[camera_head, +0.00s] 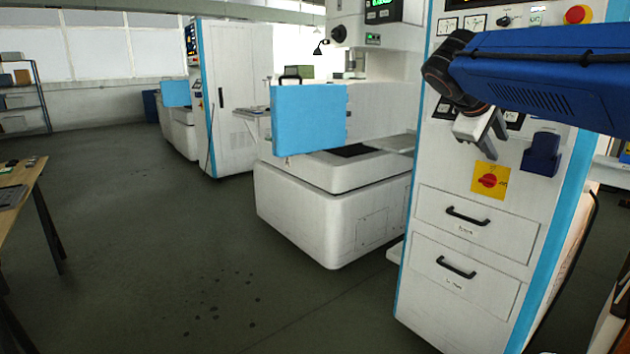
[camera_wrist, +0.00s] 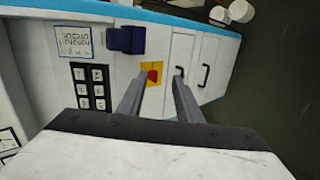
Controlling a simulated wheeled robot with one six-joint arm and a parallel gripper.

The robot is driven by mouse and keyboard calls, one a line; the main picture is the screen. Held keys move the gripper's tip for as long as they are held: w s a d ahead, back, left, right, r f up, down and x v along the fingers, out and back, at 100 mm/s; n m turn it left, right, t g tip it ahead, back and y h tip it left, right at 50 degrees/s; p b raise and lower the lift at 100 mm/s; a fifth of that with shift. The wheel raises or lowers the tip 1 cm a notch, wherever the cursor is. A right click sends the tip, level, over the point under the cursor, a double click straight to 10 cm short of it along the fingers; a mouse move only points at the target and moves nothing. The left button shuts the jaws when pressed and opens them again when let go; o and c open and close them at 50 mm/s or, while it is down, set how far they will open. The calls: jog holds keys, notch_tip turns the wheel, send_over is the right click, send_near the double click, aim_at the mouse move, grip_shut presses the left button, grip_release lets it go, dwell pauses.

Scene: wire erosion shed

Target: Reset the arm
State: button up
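My arm (camera_head: 545,80) reaches in from the upper right of the head view, its blue link crossing in front of a white machine cabinet (camera_head: 470,330). My gripper (camera_head: 486,148) hangs at its end, pointing down near the cabinet front. In the wrist view my gripper (camera_wrist: 157,82) has its two grey fingers apart with nothing between them. Beyond the fingertips is a red rotary switch on a yellow plate (camera_wrist: 151,74); the switch (camera_head: 487,181) also shows just below my gripper in the head view. I cannot tell whether the fingers touch the cabinet.
The cabinet has two drawers with black handles (camera_head: 467,216), a dark blue box (camera_head: 541,154) and a red button (camera_head: 578,14). A white machine with a blue panel (camera_head: 308,118) stands left of it. A wooden table (camera_head: 35,178) is at far left. The floor (camera_head: 150,230) between is clear.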

jog(key=s+a+f+m+y, duration=0.3)
jog(key=s+a+f+y, duration=0.1)
jog(key=s+f, duration=1)
jog(key=s+a+f+m+g+y, duration=0.1)
jog(key=s+a+f+m+y, duration=0.2)
jog(key=s+f, duration=1.1)
jog(key=a+f+y, duration=0.1)
jog(key=a+f, duration=0.2)
jog(key=f, duration=0.1)
jog(key=shift+a+f+m+y, duration=0.3)
jog(key=shift+a+f+y, duration=0.05)
jog(key=shift+a+y, duration=0.05)
